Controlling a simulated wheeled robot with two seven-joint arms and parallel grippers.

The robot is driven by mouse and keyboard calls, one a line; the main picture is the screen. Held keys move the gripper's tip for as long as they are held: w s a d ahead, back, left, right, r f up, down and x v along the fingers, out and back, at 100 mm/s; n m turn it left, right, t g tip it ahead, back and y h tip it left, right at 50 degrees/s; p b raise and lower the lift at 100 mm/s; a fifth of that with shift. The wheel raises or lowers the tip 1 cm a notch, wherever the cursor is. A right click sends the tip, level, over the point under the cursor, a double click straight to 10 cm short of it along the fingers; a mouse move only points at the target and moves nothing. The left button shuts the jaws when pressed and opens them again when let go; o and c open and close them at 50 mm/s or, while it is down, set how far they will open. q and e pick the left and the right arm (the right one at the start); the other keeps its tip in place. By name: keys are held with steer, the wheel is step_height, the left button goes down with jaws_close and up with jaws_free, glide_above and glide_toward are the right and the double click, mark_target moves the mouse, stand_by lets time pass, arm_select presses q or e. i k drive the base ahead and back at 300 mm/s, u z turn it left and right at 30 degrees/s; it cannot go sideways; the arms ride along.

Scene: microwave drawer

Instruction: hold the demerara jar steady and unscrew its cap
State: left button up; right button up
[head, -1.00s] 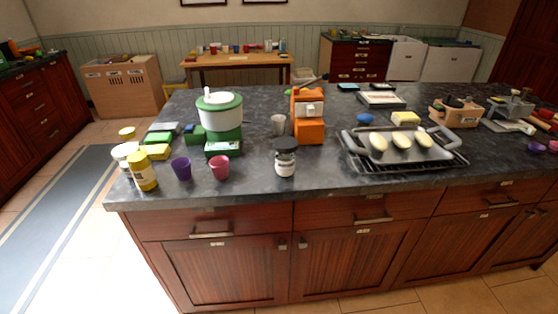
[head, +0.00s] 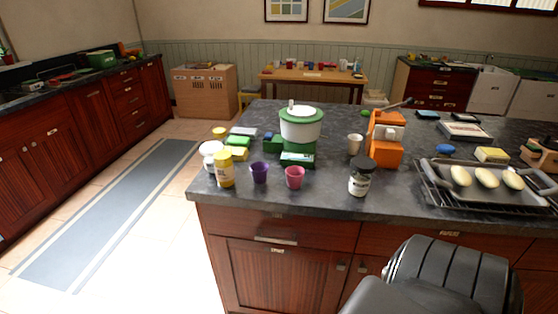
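A jar with a black cap (head: 361,176) stands upright near the front edge of the dark counter. It has a pale label whose text is too small to read, and its cap is on. A yellow jar (head: 224,170) stands near the counter's left corner, with a white-lidded jar (head: 209,153) just behind it. I cannot read which one is the demerara jar. Neither gripper is in view; only a dark part of my own arm shows at the bottom right, below the counter edge.
A purple cup (head: 260,172) and a pink cup (head: 294,177) stand left of the black-capped jar. Behind are a green and white pot-like appliance (head: 300,125) and an orange appliance (head: 385,143). A tray (head: 480,192) on a rack lies at right.

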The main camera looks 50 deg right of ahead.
mark_target(358, 184)
steer(key=u, duration=0.35)
steer(key=k, duration=1.4)
steer(key=z, duration=1.6)
steer(key=i, duration=0.55)
steer(key=z, duration=0.05)
